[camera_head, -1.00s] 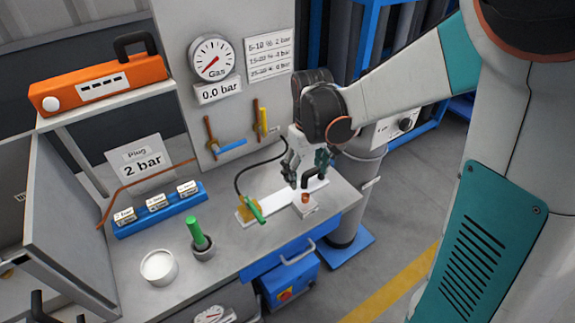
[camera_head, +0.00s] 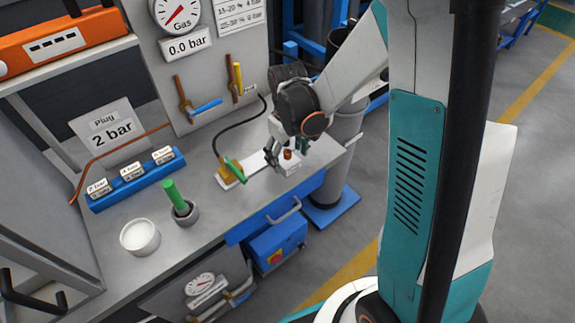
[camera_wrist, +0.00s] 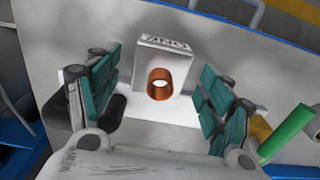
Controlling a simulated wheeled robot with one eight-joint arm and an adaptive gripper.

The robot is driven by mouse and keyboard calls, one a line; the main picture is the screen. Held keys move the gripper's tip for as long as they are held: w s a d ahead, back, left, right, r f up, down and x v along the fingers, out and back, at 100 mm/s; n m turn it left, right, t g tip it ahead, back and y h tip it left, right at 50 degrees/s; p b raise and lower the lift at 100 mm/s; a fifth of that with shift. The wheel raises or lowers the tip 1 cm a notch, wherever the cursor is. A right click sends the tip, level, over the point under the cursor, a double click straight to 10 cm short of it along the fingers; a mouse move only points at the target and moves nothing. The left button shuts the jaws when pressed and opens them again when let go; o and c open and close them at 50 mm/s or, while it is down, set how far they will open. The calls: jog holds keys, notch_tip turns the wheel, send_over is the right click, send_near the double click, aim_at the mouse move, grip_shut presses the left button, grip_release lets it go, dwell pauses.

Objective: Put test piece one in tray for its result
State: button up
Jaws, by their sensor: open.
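A short copper-coloured tube (camera_wrist: 158,85) stands in a pale block (camera_wrist: 168,50) with a dark printed label; I take it to be the test piece, though I cannot read its name. The tube (camera_head: 288,154) also shows in the head view, at the right end of a white strip on the bench. My gripper (camera_wrist: 160,105) is open and empty. Its teal-padded fingers are spread to either side of the tube in the wrist view, and no contact shows. In the head view my gripper (camera_head: 287,150) is low over the block. A blue labelled tray (camera_head: 137,181) with several sections lies at left.
A green-handled valve (camera_head: 235,171) on a yellow body sits left of the block. A green rod (camera_head: 174,195) stands in a grey cup, and a white round dish (camera_head: 140,237) is near the front edge. The gas panel (camera_head: 200,80) rises behind.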

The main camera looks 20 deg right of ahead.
notch_tip(320, 180, down, 2)
jog(key=shift+f, duration=0.2)
grip_shut()
jog(key=shift+r, duration=0.15)
